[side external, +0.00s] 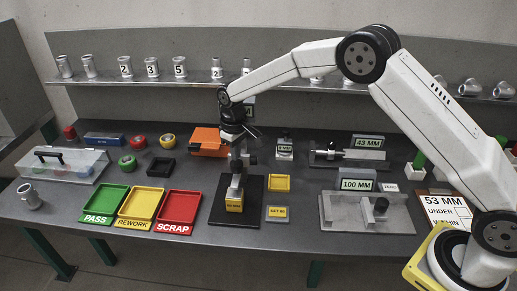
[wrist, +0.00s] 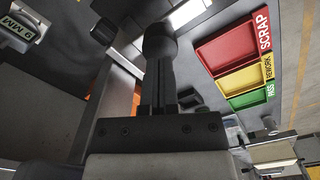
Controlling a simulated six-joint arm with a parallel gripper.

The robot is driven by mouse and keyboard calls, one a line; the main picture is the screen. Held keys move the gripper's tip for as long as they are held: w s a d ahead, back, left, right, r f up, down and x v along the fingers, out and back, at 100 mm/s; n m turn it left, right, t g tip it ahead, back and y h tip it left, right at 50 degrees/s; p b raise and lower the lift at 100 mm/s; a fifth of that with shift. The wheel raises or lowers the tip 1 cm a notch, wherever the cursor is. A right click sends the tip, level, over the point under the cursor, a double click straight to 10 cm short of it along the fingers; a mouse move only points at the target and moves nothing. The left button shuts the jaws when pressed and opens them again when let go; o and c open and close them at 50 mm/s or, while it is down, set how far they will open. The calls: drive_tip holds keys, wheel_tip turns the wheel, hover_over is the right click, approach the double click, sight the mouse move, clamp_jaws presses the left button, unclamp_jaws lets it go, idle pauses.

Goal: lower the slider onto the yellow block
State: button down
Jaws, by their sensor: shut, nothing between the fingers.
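The yellow block (side external: 234,204) sits on a black base plate (side external: 222,214) at the middle of the bench. A grey and black upright gauge stands over it. Its slider (side external: 237,162) appears to be the dark part with a side knob, partway up; its lower end looks close to the block, but contact is unclear. My gripper (side external: 236,139) is at the top of the gauge, pointing down. In the wrist view my gripper (wrist: 159,85) shows dark fingers together, with a round dark part beyond them. The yellow block is not visible there.
Green PASS (side external: 104,219), yellow REWORK (side external: 137,223) and red SCRAP (side external: 177,226) trays lie left of the gauge. An orange box (side external: 207,140) stands behind it. A grey fixture (side external: 345,222) labelled 100 MM is to the right. A shelf of metal parts runs along the back.

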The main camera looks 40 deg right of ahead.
sight(236, 163)
drive_tip(key=shift+f, duration=2)
idle(1.5)
drive_tip(key=shift+r, duration=0.15)
drive_tip(key=shift+r, duration=0.6)
drive_tip(key=shift+r, duration=0.25)
drive_tip(key=shift+r, duration=3.3)
drive_tip(key=shift+s+d, duration=0.1)
